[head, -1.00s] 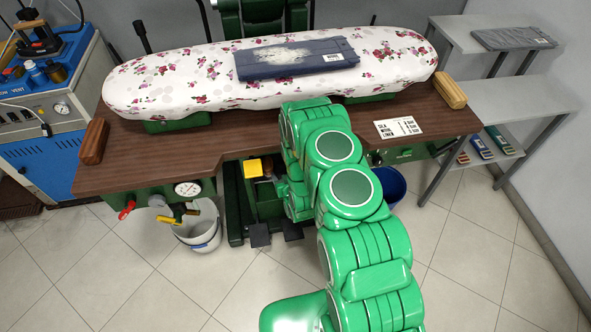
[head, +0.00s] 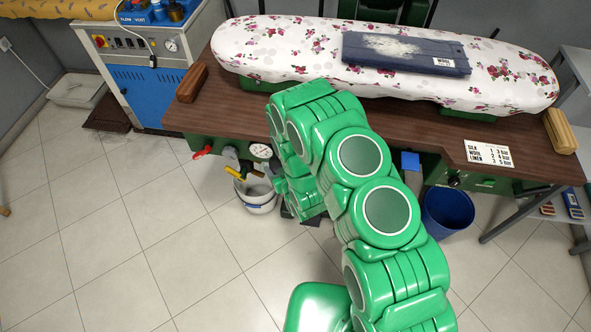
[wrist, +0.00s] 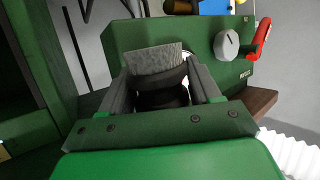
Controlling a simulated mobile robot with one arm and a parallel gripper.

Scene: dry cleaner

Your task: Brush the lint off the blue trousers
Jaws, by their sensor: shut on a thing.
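The blue trousers (head: 425,62) lie folded flat on the flowered ironing board (head: 285,65). A pale patch of lint (head: 392,45) covers their upper left part, and a white label is at the right end. In the wrist view my gripper (wrist: 162,84) is shut on a dark, rounded thing with a grey, fuzzy-looking face (wrist: 154,58), perhaps a lint brush. It is in front of a green panel (wrist: 180,42) with a dial and a red handle. In the head view my arm hides the held thing, low at the table's front and well away from the trousers.
The brown table (head: 235,112) bears wooden blocks at its left (head: 192,82) and right (head: 560,131) ends, and a printed card (head: 488,154). A white bucket (head: 258,200) and a blue bin (head: 447,212) stand below. Open tiled floor (head: 120,215) lies at left.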

